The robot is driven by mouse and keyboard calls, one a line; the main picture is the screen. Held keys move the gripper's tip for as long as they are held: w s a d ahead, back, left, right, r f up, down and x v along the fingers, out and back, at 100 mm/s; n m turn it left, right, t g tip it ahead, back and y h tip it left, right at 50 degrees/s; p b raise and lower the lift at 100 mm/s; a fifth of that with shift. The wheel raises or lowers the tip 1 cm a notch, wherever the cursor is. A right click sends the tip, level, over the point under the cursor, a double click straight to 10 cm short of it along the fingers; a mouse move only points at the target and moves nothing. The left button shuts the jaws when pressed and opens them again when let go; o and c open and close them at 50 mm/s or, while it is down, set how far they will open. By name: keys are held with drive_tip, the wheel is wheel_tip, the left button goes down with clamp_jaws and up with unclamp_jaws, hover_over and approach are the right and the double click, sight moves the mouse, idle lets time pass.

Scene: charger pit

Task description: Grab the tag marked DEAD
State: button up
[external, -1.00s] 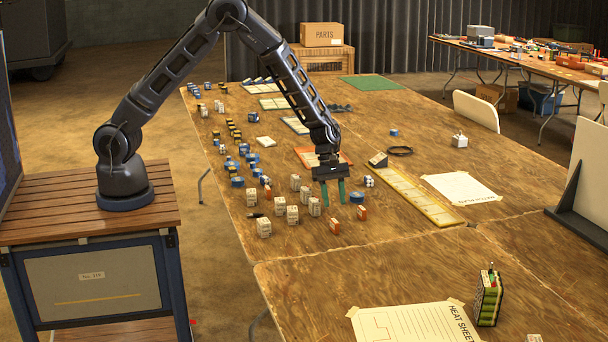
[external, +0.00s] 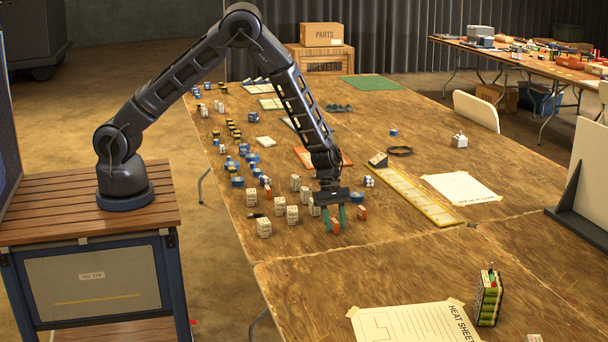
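My gripper (external: 334,219) points straight down over the near part of the long wooden table, its two green fingers apart. A small orange block (external: 335,225) shows low between the fingertips; I cannot tell whether they touch it. A second orange block (external: 362,213) stands just right of the fingers. No lettering on these small pieces is readable, so I cannot tell which one is marked DEAD.
Several white blocks (external: 264,228) stand close to the left of my gripper. A blue piece (external: 356,198) sits just behind and to the right. A long yellow-edged strip (external: 420,195) lies further right. The table in front of the gripper is mostly clear.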

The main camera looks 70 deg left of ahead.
clamp_jaws()
